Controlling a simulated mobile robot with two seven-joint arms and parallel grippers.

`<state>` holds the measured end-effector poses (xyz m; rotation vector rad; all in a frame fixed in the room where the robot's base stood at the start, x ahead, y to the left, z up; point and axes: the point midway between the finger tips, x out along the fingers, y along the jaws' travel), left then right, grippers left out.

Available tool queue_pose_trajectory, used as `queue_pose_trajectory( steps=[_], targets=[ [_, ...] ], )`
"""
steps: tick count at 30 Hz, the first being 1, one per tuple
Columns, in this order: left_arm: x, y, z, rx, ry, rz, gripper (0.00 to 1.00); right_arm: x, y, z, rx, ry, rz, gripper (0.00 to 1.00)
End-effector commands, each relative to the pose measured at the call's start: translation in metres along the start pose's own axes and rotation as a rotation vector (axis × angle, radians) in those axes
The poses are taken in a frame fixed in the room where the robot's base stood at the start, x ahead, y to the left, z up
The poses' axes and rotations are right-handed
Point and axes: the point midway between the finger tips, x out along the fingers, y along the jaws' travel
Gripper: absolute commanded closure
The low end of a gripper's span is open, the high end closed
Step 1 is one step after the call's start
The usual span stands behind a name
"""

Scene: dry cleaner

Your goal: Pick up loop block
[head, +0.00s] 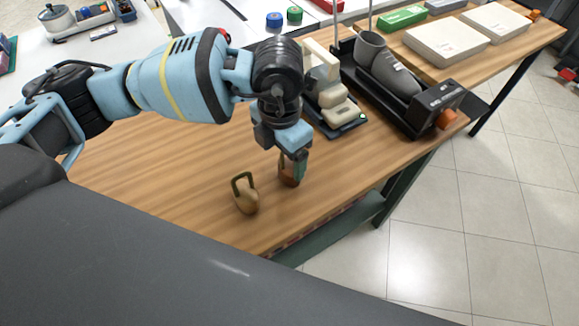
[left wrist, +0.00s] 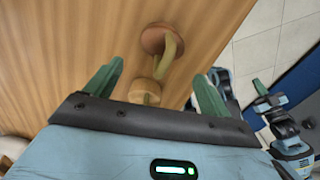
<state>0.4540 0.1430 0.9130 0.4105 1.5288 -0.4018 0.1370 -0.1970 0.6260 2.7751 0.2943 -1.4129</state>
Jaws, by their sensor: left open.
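The loop block (head: 247,204) stands on the wooden table near its front edge, a rounded brown body with an olive-green loop on top. In the left wrist view the loop block (left wrist: 156,39) shows as a reddish-brown round piece with the loop rising from it, beyond the fingertips. My left gripper (head: 293,165) points down just right of it, over a second small brown block (head: 288,178). In the left wrist view the green fingers of my left gripper (left wrist: 156,76) are spread, with a tan block top (left wrist: 145,92) between them. Contact with the fingers cannot be told.
A cream device (head: 330,95) on a dark base and a black tray (head: 385,95) with a grey boot shape stand at the back right. The wooden table (head: 150,175) is clear to the left. Blue-and-black arm parts, probably my right arm (left wrist: 288,140), show in the left wrist view.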

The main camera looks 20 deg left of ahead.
Motion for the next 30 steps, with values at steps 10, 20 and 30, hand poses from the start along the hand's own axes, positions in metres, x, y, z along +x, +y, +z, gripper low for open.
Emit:
queue_pose_trajectory(
  steps=[10, 20, 30],
  targets=[
    [0.043, -0.001, 0.006, 0.0, 0.003, -0.001, 0.18, 0.0, 0.001, -0.003, -0.001, 0.005, 0.001, 1.0],
    [0.045, -0.001, 0.006, 0.0, 0.002, -0.001, 0.24, 0.001, 0.001, -0.004, -0.002, 0.008, 0.001, 1.0],
    [0.045, -0.001, 0.006, 0.0, 0.001, -0.001, 0.67, 0.001, 0.001, -0.004, -0.002, 0.008, 0.002, 1.0]
  ],
)
